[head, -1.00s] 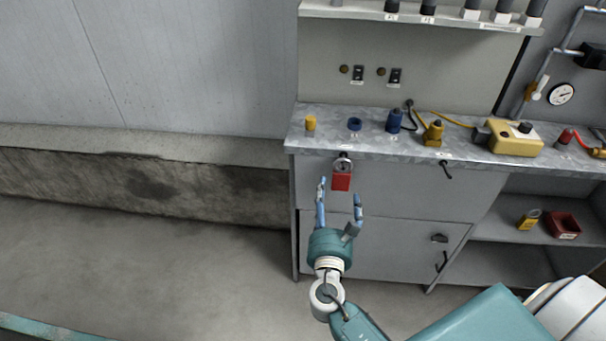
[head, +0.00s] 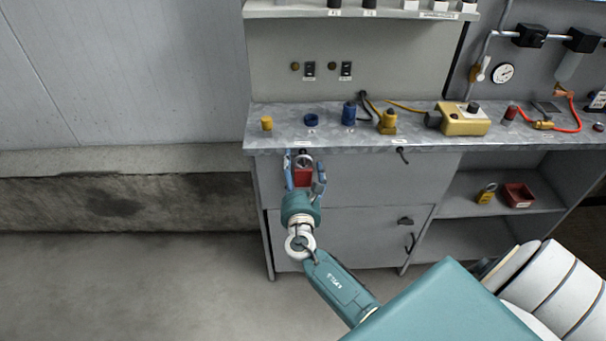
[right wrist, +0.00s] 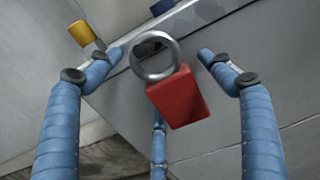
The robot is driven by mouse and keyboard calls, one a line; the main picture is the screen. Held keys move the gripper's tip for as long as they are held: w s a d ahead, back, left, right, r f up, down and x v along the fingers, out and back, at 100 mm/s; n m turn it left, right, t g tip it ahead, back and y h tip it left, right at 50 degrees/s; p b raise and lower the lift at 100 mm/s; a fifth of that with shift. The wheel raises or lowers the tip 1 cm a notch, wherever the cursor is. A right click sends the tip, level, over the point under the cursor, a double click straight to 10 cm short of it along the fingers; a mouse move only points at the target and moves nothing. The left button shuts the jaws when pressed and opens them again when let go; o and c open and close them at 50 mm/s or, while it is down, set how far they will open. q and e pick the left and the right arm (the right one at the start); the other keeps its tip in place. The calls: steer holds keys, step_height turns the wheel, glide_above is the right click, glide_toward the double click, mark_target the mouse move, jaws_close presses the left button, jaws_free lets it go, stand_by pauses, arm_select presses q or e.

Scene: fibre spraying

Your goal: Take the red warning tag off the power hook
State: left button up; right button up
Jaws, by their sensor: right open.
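The red warning tag (head: 303,177) hangs by a grey metal ring at the front of the workbench, just below the bench top. In the right wrist view the tag (right wrist: 178,97) and its ring (right wrist: 156,59) are in the middle of the picture, between the blue fingers. A dark part shows inside the ring; most of the hook is hidden. My right gripper (head: 304,172) is open, with its fingers on both sides of the tag, and no clear contact shows. It also shows in the right wrist view (right wrist: 160,52). My left gripper is not in view.
A black hook (head: 402,155) is on the bench front. The floor at left is clear.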

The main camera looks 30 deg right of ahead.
steer(key=c, duration=1.2)
steer(key=shift+c, duration=0.5)
steer(key=shift+r, duration=0.1)
